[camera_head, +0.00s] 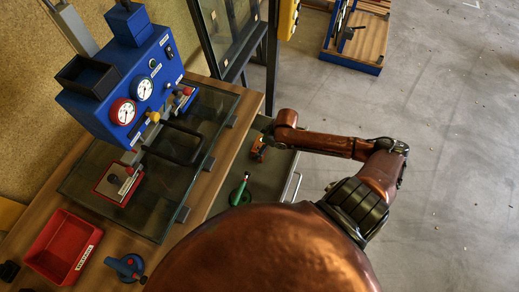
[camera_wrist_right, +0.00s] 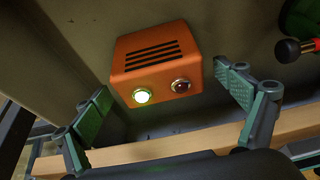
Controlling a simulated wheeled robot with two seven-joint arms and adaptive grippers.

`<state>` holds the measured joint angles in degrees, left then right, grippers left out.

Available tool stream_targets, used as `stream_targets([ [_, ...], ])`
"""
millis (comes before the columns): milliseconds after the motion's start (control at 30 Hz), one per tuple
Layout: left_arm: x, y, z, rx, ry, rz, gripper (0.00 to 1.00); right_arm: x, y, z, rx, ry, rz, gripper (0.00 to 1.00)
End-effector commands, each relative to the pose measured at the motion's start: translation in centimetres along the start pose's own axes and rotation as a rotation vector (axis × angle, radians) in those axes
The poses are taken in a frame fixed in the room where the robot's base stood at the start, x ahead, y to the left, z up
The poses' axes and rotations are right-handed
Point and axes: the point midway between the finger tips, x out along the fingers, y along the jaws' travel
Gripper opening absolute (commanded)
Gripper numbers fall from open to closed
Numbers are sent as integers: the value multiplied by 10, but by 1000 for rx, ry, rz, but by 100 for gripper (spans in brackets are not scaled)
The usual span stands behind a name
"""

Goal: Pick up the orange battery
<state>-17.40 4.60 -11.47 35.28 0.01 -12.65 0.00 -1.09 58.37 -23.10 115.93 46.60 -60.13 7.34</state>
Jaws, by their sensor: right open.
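The orange battery (camera_wrist_right: 155,62) is a box with dark slots on top, a lit green light and a dark round button on its front. In the head view the orange battery (camera_head: 258,148) shows small, inside the open drawer space below the table top, partly covered by my right gripper (camera_head: 264,128). In the right wrist view my right gripper (camera_wrist_right: 168,92) is open, with one green-padded finger on each side of the battery and gaps between. Its fingers appear nearer the camera than the battery. My left gripper is not in view.
A green object with a red-and-black handle (camera_wrist_right: 296,48) lies right of the battery. A wooden edge (camera_wrist_right: 180,143) crosses below it. The table holds a blue gauge box (camera_head: 125,85), a glass frame (camera_head: 190,130), a red tray (camera_head: 58,245) and a blue knob (camera_head: 125,267). Open floor lies right.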

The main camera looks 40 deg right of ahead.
Motion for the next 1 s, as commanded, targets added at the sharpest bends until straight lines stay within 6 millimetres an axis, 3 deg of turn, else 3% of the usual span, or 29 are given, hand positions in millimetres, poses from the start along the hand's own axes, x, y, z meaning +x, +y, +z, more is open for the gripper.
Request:
stream_targets([
  [100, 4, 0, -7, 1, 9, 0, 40, 11, 1, 1, 1, -1, 1, 91],
  [300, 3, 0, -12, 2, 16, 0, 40, 10, 1, 1, 0, 0, 2, 91],
  [1000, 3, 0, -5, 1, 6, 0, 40, 10, 1, 1, 0, -1, 2, 42],
])
